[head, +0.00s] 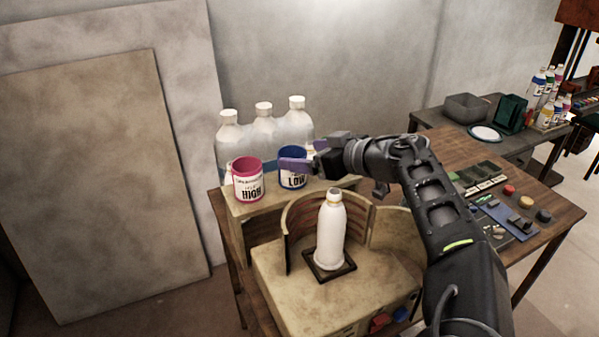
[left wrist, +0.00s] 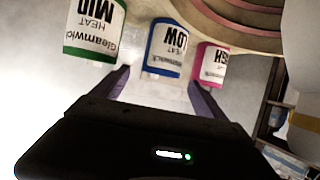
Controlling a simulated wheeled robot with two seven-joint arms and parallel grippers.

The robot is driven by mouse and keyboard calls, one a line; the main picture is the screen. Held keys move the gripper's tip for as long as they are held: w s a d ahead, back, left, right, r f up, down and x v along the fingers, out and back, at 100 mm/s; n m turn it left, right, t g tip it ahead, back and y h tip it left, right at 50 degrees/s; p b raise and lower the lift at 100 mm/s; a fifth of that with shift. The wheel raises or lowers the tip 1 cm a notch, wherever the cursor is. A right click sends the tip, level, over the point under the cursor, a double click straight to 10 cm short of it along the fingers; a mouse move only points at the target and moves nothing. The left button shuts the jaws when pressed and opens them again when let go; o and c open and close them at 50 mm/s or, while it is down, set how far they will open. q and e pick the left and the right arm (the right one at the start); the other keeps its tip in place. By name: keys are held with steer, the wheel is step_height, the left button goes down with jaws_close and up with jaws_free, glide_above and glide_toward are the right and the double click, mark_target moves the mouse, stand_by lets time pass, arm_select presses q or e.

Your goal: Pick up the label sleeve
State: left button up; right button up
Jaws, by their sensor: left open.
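Three label sleeves are in view. The blue LOW sleeve (head: 293,181) stands on the rear ledge, and the pink HIGH sleeve (head: 248,182) stands to its left. In the left wrist view, upside down, are the blue LOW sleeve (left wrist: 167,46), the pink HIGH sleeve (left wrist: 209,64) and a green MID sleeve (left wrist: 94,30); the head view does not show the green one. My left gripper (head: 306,156) is open and empty at the blue sleeve; one purple finger overlaps it. In the wrist view the fingertips (left wrist: 158,78) lie near its rim; I cannot tell whether they straddle it. My right gripper is not in view.
A white bottle (head: 332,225) stands on a dark square pad (head: 318,273) inside a curved guard (head: 296,222). Several large clear bottles (head: 263,128) stand behind the sleeves. Control blocks and knobs (head: 510,190) lie on the table at right. A panel (head: 90,180) leans at left.

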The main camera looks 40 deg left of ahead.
mark_target(283, 153)
arm_select(q)
steer(key=shift+f, duration=0.1)
steer(key=shift+p+x, duration=0.3)
steer(key=shift+x, duration=1.05)
steer(key=shift+a+p, duration=0.35)
steer(key=shift+a, duration=0.15)
steer(key=p+x, duration=0.1)
steer(key=x, duration=0.2)
steer(key=shift+a, duration=0.3)
steer(key=shift+w+a+f, duration=0.1)
steer(key=shift+a+f, duration=0.1)
steer(key=shift+f, duration=0.05)
